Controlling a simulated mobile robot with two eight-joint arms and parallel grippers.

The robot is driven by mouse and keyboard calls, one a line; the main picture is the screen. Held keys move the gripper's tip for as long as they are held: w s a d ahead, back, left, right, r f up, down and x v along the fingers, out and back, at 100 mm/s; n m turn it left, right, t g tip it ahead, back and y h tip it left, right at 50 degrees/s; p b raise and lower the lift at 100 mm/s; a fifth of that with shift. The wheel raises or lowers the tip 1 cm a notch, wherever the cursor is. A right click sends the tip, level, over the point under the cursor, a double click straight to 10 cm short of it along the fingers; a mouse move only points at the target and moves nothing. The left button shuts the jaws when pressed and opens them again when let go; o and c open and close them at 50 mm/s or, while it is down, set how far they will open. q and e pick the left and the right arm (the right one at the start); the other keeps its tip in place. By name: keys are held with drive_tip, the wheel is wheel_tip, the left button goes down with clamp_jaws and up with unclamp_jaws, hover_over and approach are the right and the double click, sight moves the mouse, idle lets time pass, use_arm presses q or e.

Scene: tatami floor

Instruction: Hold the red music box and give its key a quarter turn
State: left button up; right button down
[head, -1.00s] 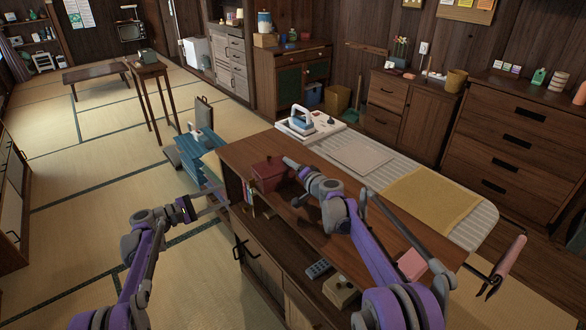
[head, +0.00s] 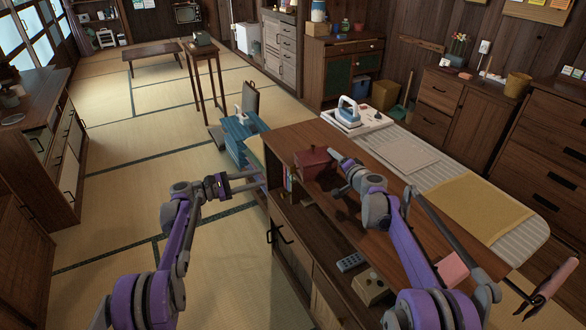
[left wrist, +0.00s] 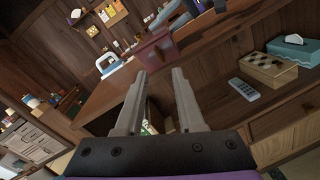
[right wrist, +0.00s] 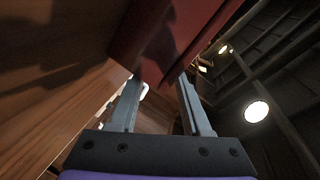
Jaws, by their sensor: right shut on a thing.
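The red music box (head: 316,163) sits near the far left end of the wooden counter top (head: 385,215). My right gripper (head: 334,155) reaches over the counter and is shut on the box. In the right wrist view, its fingers (right wrist: 157,85) meet the box's red wall (right wrist: 185,30). My left gripper (head: 262,181) is in the air left of the counter, apart from the box. In the left wrist view, its fingers (left wrist: 160,75) are apart and empty, with the box (left wrist: 157,48) beyond them. I cannot clearly make out the key.
An iron (head: 347,111) stands behind the box, next to a striped board with a yellow cloth (head: 470,207). Below the counter top, a remote (head: 350,262) and a checkered box (head: 370,288) lie on a shelf. A blue slatted thing (head: 240,135) stands beyond my left gripper.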

sight(293, 169)
use_arm(q)
drive_tip(key=w+d+n, duration=0.4)
drive_tip(key=w+d, duration=0.1)
drive_tip(key=d, duration=0.4)
drive_tip(key=shift+d+n+g, duration=0.15)
drive_tip(key=shift+n+g, duration=0.15)
drive_tip(key=shift+n, duration=0.1)
clamp_jaws()
drive_tip(key=shift+s, duration=0.1)
